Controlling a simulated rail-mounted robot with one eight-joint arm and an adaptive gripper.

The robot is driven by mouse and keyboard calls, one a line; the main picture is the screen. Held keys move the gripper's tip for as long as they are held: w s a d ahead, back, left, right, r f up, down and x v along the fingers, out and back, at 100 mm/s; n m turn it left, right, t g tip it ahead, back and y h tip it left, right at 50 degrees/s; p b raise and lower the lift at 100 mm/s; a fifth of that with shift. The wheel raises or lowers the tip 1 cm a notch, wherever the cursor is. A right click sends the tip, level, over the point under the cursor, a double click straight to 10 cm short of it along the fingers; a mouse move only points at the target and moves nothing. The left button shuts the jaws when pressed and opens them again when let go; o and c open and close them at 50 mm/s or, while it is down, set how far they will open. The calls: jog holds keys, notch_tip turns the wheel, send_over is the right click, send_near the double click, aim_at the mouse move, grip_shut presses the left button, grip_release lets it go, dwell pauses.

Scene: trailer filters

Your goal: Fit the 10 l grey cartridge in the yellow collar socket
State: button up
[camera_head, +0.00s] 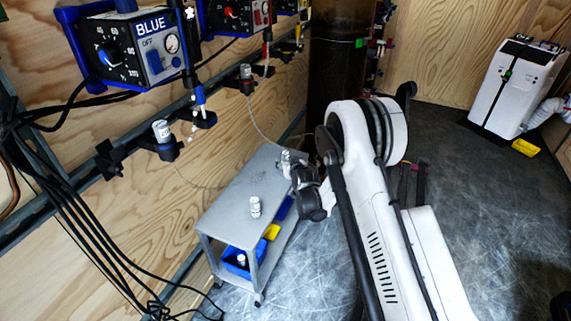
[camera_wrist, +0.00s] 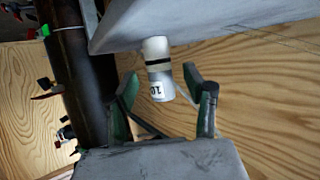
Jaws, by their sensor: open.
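In the wrist view a pale grey cartridge (camera_wrist: 157,70) with a dark band and a label reading "10" stands on the grey cart top (camera_wrist: 115,28), which appears upside down. My gripper (camera_wrist: 161,78) is open, with one finger on each side of the cartridge and visible gaps to both. In the head view my gripper (camera_head: 293,163) is at the far end of the cart (camera_head: 225,207), partly hiding what is there. A socket with yellow parts (camera_head: 291,46) is on the wall rail near the top; its details are too small to tell.
Another cartridge (camera_head: 255,206) stands on the cart's near end. One more (camera_head: 242,259) is in a blue bin (camera_head: 232,268) on the lower shelf. Cartridges (camera_head: 161,130) (camera_head: 246,73) sit in dark wall holders. A dark column (camera_head: 335,80) stands behind the cart. Cables hang at left.

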jog(key=shift+x, duration=1.15)
grip_shut()
jog(key=shift+r, duration=0.1)
